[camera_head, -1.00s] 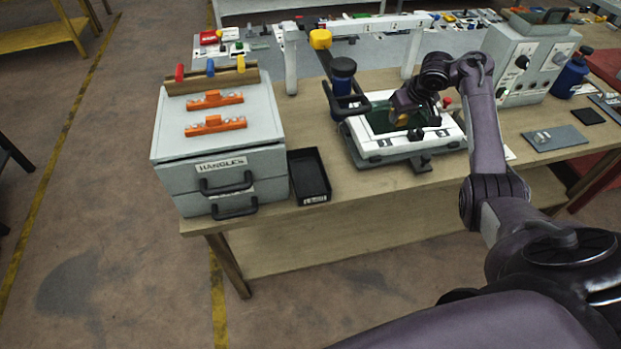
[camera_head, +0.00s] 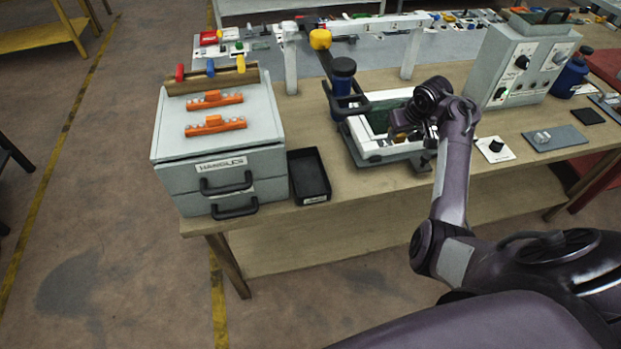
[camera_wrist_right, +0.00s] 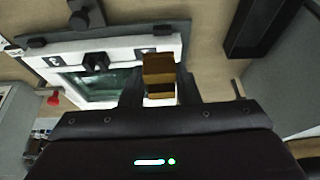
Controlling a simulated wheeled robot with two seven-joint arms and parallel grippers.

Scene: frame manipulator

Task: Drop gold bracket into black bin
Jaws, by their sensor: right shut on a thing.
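The gold bracket (camera_wrist_right: 158,72) is held between the two fingers of my right gripper (camera_wrist_right: 159,92) in the right wrist view. The black bin (camera_head: 321,190) is an open, narrow tray on the table to the left of the fixture. It also shows at the upper right of the wrist view (camera_wrist_right: 253,28), apart from the gripper. My left gripper is not in view.
A grey drawer cabinet (camera_head: 170,135) labelled for handles stands left of the bin, with orange handles on top. A dark blue bottle (camera_head: 343,72) in a holder stands behind the fixture. A grey control box (camera_head: 522,68) stands at the right.

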